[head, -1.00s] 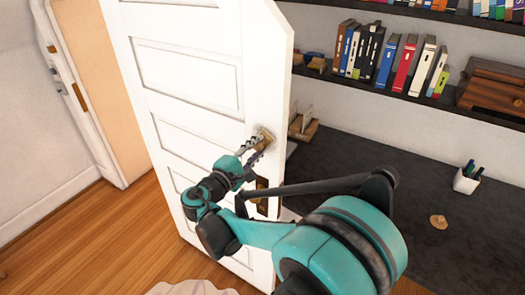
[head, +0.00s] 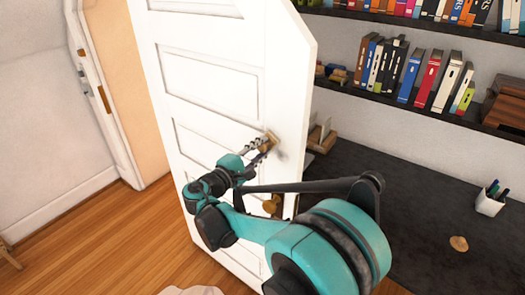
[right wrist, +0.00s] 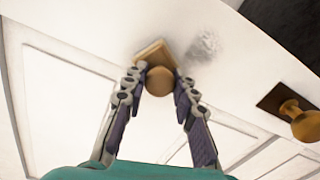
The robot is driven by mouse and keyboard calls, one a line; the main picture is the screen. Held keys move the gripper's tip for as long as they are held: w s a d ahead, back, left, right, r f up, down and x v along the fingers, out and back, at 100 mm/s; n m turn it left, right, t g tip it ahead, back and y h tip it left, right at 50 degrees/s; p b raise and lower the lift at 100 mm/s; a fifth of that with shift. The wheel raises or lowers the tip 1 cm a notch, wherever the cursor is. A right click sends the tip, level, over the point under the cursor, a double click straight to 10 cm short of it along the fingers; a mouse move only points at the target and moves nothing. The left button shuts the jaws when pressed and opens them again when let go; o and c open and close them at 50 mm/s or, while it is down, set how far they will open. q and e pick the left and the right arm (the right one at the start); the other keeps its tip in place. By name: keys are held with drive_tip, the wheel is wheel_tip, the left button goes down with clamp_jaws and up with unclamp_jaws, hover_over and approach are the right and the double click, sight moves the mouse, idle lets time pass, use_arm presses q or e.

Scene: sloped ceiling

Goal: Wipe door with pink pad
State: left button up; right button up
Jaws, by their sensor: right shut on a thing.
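The white panelled door (head: 215,75) stands open at an angle in the head view and fills most of the right wrist view (right wrist: 70,95). My right gripper (head: 262,148) is shut on the round knob of a small square pad (right wrist: 152,52). The pad looks tan-brown, not pink, and is against or very near the door's face, close to its free edge. A grey smudge (right wrist: 207,45) shows on the door just right of the pad. The brass door knob (right wrist: 300,118) is apart from the gripper. My left gripper is out of view.
A dark desk (head: 390,195) stands behind the door, with a white pen cup (head: 490,201) and a small wooden disc (head: 459,243) on it. Shelves of books (head: 430,80) are above. Open wooden floor (head: 110,240) lies left of the door.

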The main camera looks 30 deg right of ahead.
drive_tip(key=shift+r, duration=0.65)
drive_tip(key=shift+s+d+f, duration=0.1)
drive_tip(key=shift+s+d, duration=0.15)
drive_tip(key=shift+s, duration=0.45)
drive_tip(key=shift+s+d+p, duration=0.25)
drive_tip(key=shift+s+d, duration=0.05)
drive_tip(key=shift+s, duration=0.4)
drive_tip(key=shift+s+d+p, duration=0.2)
drive_tip(key=shift+s+d, duration=0.05)
drive_tip(key=shift+s, duration=0.45)
drive_tip(key=shift+s+d, duration=0.3)
drive_tip(key=shift+s, duration=0.5)
drive_tip(key=shift+s+d, duration=0.25)
drive_tip(key=shift+s, duration=0.5)
drive_tip(key=shift+a, duration=0.3)
drive_tip(key=shift+p+v, duration=0.3)
drive_tip(key=shift+v, duration=2.4)
